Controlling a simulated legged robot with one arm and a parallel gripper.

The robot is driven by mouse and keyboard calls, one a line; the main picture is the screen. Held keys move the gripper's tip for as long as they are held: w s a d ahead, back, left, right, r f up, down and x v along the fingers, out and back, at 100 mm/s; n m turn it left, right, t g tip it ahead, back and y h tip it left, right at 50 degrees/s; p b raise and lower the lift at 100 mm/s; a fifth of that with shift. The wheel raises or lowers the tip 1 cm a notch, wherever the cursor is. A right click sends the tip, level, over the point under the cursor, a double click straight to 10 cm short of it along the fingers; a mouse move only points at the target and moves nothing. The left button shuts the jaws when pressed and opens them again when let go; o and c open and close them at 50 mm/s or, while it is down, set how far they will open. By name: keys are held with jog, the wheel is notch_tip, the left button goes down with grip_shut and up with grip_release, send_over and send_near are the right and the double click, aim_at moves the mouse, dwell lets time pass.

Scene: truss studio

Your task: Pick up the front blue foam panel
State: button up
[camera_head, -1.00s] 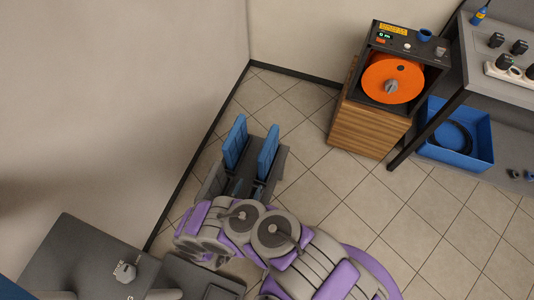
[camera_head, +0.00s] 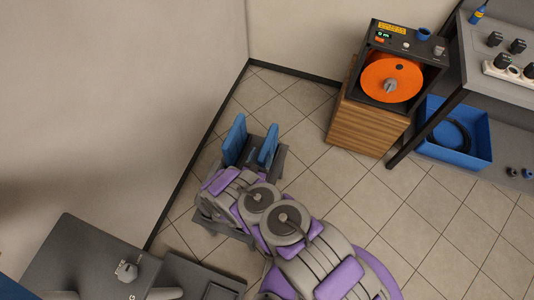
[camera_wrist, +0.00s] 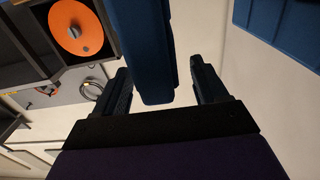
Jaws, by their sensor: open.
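Two blue foam panels stand upright, side by side, in a dark rack (camera_head: 281,165) on the floor: a left one (camera_head: 235,138) and a right one (camera_head: 268,146). In the wrist view my gripper (camera_wrist: 160,70) is open, with one dark finger on each side of a blue panel (camera_wrist: 143,45). By the orange reel's side, this looks like the right panel. A gap shows at the right finger; contact at the left finger is unclear. The other panel (camera_wrist: 285,30) is at the upper right. In the head view my arm hides the gripper and the rack's near part.
A wooden cabinet (camera_head: 362,127) with an orange reel (camera_head: 391,78) stands to the right of the rack. A grey workbench with a blue bin (camera_head: 470,155) under it is farther right. The wall is close on the rack's left.

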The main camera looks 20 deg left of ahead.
jog(key=shift+w+d+b, duration=0.15)
jog(key=shift+w+b, duration=0.05)
jog(key=shift+w, duration=0.5)
jog(key=shift+w+d+b, duration=0.1)
jog(key=shift+w+b, duration=0.05)
jog(key=shift+w, duration=0.5)
jog(key=shift+a, duration=0.1)
jog(key=shift+c, duration=0.3)
jog(key=shift+c, duration=1.4)
grip_shut()
jog(key=shift+r, duration=0.15)
